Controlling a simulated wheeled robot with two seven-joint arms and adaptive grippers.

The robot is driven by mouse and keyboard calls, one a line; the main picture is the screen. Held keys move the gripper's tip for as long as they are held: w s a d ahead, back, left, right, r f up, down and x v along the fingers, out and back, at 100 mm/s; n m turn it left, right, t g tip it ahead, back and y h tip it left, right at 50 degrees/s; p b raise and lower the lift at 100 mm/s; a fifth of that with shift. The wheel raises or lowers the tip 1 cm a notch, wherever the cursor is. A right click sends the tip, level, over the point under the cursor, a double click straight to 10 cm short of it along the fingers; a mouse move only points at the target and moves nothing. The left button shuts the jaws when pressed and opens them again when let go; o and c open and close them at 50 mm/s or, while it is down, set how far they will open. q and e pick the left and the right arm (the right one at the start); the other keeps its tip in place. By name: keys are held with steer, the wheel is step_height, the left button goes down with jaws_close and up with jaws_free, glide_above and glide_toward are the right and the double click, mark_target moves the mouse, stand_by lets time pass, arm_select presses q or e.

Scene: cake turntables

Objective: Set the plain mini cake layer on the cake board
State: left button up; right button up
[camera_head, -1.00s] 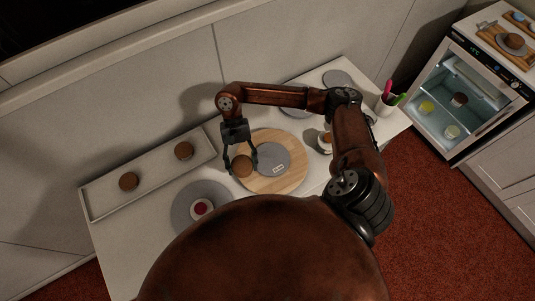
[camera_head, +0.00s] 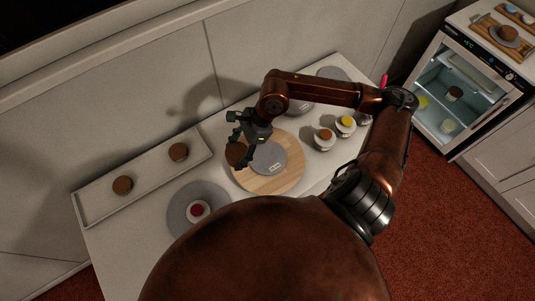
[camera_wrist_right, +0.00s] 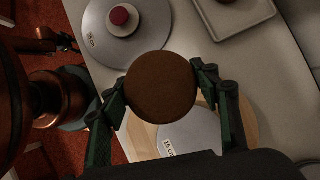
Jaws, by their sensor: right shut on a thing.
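The plain mini cake layer (camera_head: 236,154) is a small brown disc. My right gripper (camera_head: 240,145) is shut on it. In the right wrist view the layer (camera_wrist_right: 161,87) sits between the two fingers (camera_wrist_right: 160,92), which touch its opposite sides. The cake board (camera_head: 268,158) is a grey disc on a round wooden turntable top (camera_head: 291,178). In the head view the layer shows at the board's left edge; its height above is hard to tell. The wrist view shows the board (camera_wrist_right: 187,140), marked 15 cm, partly hidden behind the layer. My left gripper cannot be made out.
A tray (camera_head: 84,208) with two brown layers (camera_head: 122,185) (camera_head: 178,152) lies on the left. Two small topped cups (camera_head: 324,139) (camera_head: 345,125) stand right of the wooden top. An open-looking lit cooler (camera_head: 462,92) is far right.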

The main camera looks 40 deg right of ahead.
steer(key=s+d+f+p, duration=0.1)
steer(key=d+f, duration=0.2)
steer(key=d, duration=0.4)
glide_above(263, 159)
steer(key=f, duration=0.3)
steer(key=d+f, duration=0.1)
steer(key=shift+s+f+p, duration=0.2)
steer(key=shift+f+p, duration=0.15)
steer(key=shift+d+f, duration=0.2)
steer(key=shift+f, duration=0.15)
steer(key=f, duration=0.3)
steer(key=shift+s+d+p, duration=0.1)
steer(key=shift+d+p, duration=0.15)
steer(key=shift+p, duration=0.05)
steer(key=shift+f, duration=0.35)
steer(key=o, duration=1.2)
steer(key=shift+f, duration=0.1)
steer(key=shift+c, duration=0.2)
